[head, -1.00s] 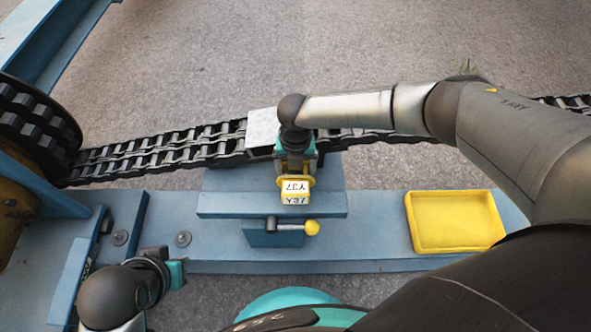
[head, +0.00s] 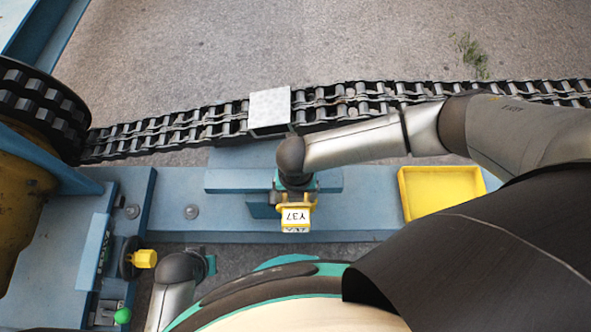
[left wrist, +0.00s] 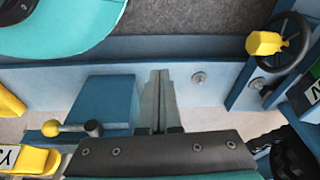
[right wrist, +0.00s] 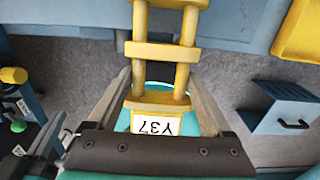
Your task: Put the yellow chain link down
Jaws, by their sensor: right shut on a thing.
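The yellow chain link (head: 297,218), with a white Y37 label, is in my right gripper (head: 296,192) in the head view. It hangs over the near edge of the blue beam, in front of the blue vise (head: 330,181). In the right wrist view the link (right wrist: 161,50) runs away between the fingers of my right gripper (right wrist: 160,95), label end nearest. My left gripper (head: 210,265) is low at the left in the head view. In the left wrist view its fingers (left wrist: 157,78) are together with nothing between them.
A shallow yellow tray (head: 404,196) lies empty on the beam (head: 365,215) at the right. The dark chain (head: 190,128) crosses behind the vise, with a grey plate (head: 270,107) on it. The reel (head: 40,110) stands left. A handwheel with a yellow knob (head: 145,258) is beside my left arm.

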